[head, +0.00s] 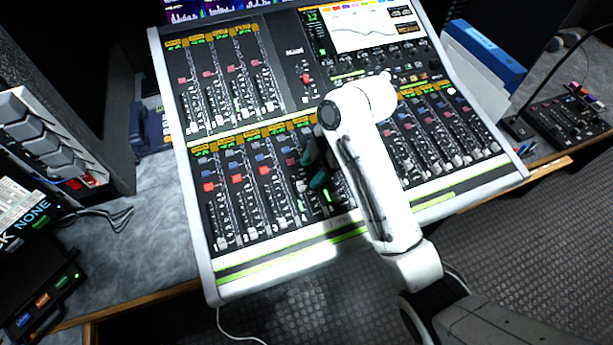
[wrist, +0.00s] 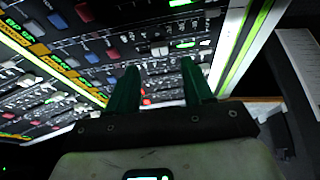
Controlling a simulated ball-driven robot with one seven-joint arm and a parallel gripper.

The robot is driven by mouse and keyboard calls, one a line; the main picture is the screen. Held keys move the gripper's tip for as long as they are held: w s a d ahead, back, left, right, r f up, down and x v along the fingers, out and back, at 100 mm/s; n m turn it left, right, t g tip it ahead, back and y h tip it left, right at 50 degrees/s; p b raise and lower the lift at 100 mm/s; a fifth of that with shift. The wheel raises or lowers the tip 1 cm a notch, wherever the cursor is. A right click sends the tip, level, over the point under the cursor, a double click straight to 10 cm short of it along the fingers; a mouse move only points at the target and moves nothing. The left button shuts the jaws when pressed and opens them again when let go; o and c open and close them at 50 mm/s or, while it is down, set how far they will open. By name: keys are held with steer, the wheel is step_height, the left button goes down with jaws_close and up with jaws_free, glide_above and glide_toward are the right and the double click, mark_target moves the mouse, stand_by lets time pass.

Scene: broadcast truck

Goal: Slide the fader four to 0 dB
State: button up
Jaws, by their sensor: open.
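The mixing console (head: 205,250) fills the middle of the head view, with a lower bank of channel strips and fader slots. Fader four appears to be the fourth strip from the left in that bank; its cap seems to sit low in its slot, but the strip number is too small to read surely. My gripper (head: 313,172), with dark green fingers, is just right of that strip, over the console. In the wrist view my gripper (wrist: 160,68) is open, its fingers apart. A pale fader cap (wrist: 160,48) shows beyond the fingertips. Whether the fingers touch anything is unclear.
An upper left fader bank (head: 225,80) and a screen (head: 360,25) lie farther back. A small control panel (head: 565,120) and blue binder (head: 488,55) stand at the right. Grey stacked units (head: 45,140) are at the left. My arm covers part of the lower bank.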

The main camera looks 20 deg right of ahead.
steer(key=p+v, duration=0.2)
steer(key=v, duration=0.3)
stand_by(0.5)
steer(key=s+f+m, duration=0.4)
steer(key=s, duration=0.1)
steer(key=s+f+m, duration=0.2)
steer(key=shift+s+a+f+h, duration=0.15)
steer(key=shift+s+f+h, duration=0.15)
steer(key=shift+s, duration=0.1)
steer(key=s+f+m, duration=0.1)
steer(key=s, duration=0.1)
steer(key=s+d+f+m, duration=0.1)
steer(key=s+m, duration=0.1)
steer(key=s+d+f+m+h, duration=0.1)
steer(key=s+m, duration=0.1)
steer(key=s, duration=0.1)
steer(key=shift+f, duration=0.3)
steer(key=s+d+f+m+h, duration=0.1)
steer(key=s+d+m, duration=0.2)
steer(key=s, duration=0.4)
steer(key=s+d+f+m+h, duration=0.1)
steer(key=s+d+m+h, duration=0.1)
steer(key=s+d+m, duration=0.2)
steer(key=s+m, duration=0.1)
steer(key=s, duration=0.2)
steer(key=shift+d+g, duration=0.2)
steer(key=shift+g, duration=0.1)
